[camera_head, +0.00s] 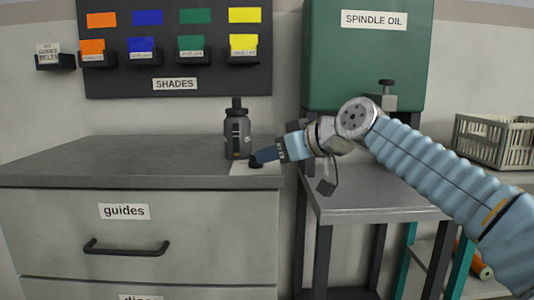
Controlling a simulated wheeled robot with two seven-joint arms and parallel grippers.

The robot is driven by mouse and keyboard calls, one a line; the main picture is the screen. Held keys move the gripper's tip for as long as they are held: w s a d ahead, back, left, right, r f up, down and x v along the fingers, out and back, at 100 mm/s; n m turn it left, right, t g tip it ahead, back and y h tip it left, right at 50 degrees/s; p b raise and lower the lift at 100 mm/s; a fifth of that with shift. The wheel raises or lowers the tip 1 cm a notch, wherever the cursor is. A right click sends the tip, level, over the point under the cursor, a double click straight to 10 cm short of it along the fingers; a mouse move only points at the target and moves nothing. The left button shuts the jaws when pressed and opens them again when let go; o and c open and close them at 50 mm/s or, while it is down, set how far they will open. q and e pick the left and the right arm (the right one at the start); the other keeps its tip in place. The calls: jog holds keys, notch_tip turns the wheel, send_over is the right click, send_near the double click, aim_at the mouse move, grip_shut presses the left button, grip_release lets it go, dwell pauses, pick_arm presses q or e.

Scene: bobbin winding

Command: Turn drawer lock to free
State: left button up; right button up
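The grey cabinet has a drawer labelled "guides" (200,240) with a black bar handle (127,249), and it looks closed. A second drawer front (220,293) shows below it, cut off by the picture's lower edge. I cannot make out a lock on either front. My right gripper (258,159) reaches in from the right over the right end of the cabinet top. A dark blue piece with a black tip is at its end; I cannot tell whether it is a finger or something held. My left gripper is out of view.
A dark grey bottle (237,140) stands just left of my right gripper, by a white sheet (242,169). A grey side table (375,205) stands right of the cabinet. The left cabinet top is clear.

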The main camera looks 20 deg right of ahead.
jog(key=shift+x, duration=1.05)
jog(key=shift+s, duration=0.1)
grip_shut()
